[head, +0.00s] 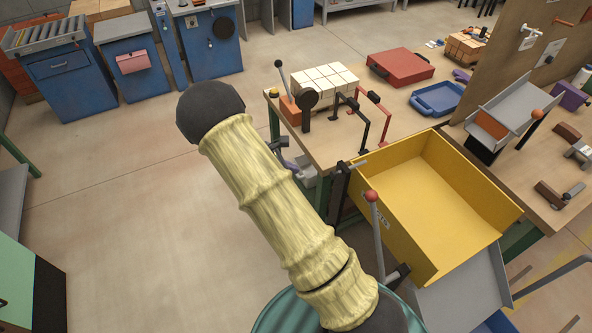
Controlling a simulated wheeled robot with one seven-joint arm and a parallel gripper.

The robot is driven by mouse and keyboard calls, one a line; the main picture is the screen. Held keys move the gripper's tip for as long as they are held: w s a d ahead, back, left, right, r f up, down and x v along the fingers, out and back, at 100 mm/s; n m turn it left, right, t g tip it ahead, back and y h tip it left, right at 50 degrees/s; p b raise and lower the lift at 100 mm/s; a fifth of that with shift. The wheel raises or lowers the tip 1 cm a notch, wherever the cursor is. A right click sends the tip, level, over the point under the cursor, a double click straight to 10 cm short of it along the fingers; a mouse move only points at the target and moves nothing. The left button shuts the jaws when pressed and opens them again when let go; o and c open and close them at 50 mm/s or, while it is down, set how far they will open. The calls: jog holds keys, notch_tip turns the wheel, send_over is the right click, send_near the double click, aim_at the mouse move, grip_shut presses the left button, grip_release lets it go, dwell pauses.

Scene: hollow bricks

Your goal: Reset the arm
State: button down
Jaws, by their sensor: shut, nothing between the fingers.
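My arm crosses the middle of the head view, from the bottom centre up to the left. It has a pale yellow ribbed cover and ends in view at a dark rounded joint. My gripper is not visible in this view, so its place relative to the table cannot be seen. No object is seen in a grip.
A yellow open bin (440,205) and a red-knobbed lever (372,197) stand close right of my arm. The workbench carries pale blocks (325,85), a red case (400,66) and a blue tray (437,98). Blue cabinets (70,80) stand back left.

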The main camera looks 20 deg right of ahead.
dwell(0.5)
jog(key=s+a+r+m+t+y, duration=0.1)
jog(key=s+a+r+m+y, duration=0.1)
jog(key=s+r+m+y, duration=0.2)
jog(key=s+a+r+m+y, duration=0.2)
jog(key=s+r+m+y, duration=0.3)
jog(key=s+r+m, duration=0.6)
jog(key=s+m, duration=0.4)
jog(key=s, duration=0.2)
jog(key=shift+r+t, duration=0.2)
jog(key=shift+t, duration=0.2)
